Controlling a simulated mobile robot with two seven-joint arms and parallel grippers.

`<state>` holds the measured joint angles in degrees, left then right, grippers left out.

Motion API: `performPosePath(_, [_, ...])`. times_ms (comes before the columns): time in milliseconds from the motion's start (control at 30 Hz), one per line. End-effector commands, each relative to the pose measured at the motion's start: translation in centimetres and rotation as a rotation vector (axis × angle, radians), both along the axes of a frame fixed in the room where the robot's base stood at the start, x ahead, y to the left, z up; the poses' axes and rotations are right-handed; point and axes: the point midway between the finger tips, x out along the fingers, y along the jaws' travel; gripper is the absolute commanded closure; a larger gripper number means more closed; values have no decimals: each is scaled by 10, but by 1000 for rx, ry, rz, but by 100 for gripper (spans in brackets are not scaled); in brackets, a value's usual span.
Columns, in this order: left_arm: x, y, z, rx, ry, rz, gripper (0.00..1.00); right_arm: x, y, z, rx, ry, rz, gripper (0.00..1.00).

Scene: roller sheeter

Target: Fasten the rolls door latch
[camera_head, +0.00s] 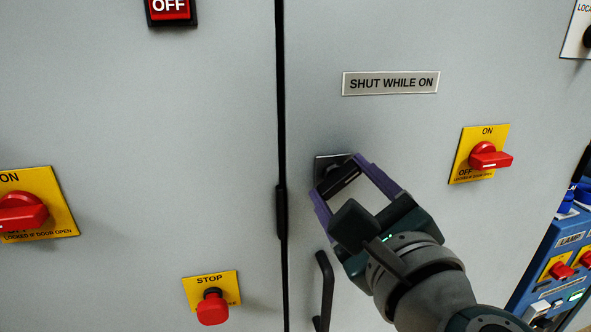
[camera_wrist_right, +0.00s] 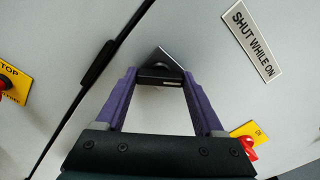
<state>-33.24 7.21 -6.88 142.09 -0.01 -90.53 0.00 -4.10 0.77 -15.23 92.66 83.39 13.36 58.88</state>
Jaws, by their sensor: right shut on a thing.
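The rolls door latch is a dark knob with a pale mark on a small metal plate (camera_head: 326,165), on the grey door right of the vertical seam. My right gripper (camera_head: 338,183) has its purple fingers on both sides of the latch knob and is shut on it. In the right wrist view the latch (camera_wrist_right: 160,75) sits between the fingertips, with its plate showing behind as a tilted diamond. The gripper covers part of the latch in the head view. My left gripper is not in view.
A dark door handle (camera_head: 325,290) stands just below the gripper. A "SHUT WHILE ON" label (camera_head: 390,83) is above. A red rotary switch (camera_head: 487,157) is to the right, and a red STOP button (camera_head: 212,307) is at lower left. A blue control panel (camera_head: 560,262) is at far right.

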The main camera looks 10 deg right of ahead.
Motion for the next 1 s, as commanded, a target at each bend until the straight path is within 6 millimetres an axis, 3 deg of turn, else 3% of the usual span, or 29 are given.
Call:
performPosePath(600, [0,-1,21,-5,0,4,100,0,0,1,-578,-19,-1,86])
performPosePath(1000, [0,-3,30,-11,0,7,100,0,0,1,-843,-28,0,86])
